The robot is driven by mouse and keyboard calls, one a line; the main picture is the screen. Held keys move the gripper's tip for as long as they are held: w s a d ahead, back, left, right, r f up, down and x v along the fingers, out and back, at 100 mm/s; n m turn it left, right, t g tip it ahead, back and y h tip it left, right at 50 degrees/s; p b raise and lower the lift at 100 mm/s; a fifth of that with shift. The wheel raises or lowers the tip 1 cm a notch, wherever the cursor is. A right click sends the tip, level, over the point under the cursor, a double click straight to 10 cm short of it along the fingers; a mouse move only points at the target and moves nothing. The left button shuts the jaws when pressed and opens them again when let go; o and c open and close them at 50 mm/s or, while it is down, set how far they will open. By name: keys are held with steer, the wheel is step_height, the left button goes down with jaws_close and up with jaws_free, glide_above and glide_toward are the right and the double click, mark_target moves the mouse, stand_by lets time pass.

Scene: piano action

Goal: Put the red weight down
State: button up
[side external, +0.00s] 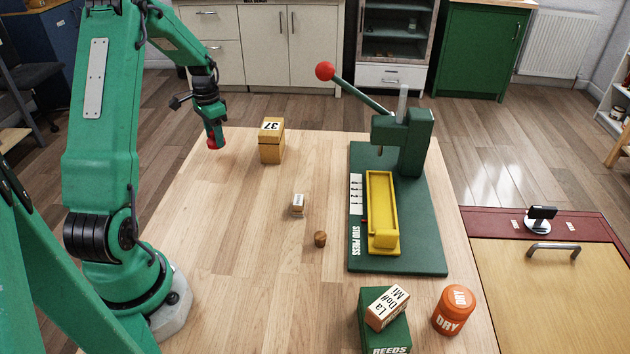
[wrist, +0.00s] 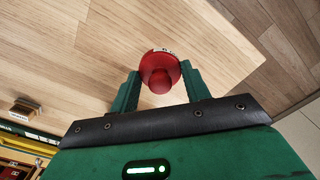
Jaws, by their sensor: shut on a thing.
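The red weight (wrist: 159,70) is round with a smaller knob and sits between the two fingers of my gripper (wrist: 158,88) in the wrist view. My gripper is shut on it. In the side external view my gripper (side external: 213,130) hangs down over the far left edge of the wooden table (side external: 215,215), with the red weight (side external: 215,143) at its tip. The weight looks held above the table; whether it touches the surface is hard to tell.
A wooden box marked 37 (side external: 271,147) stands right of my gripper. A green stud press (side external: 402,145) with a yellow tray (side external: 380,190) fills the right side. A small block (side external: 298,204), a brown cork-like piece (side external: 320,239), a reeds box (side external: 384,328) and an orange jar (side external: 453,310) stand nearer. The table's left part is clear.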

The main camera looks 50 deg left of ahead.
steer(key=shift+f, duration=1.7)
steer(key=shift+f, duration=0.1)
steer(key=o, duration=1.2)
step_height(320, 180, up, 12)
steer(key=shift+d+r, duration=0.1)
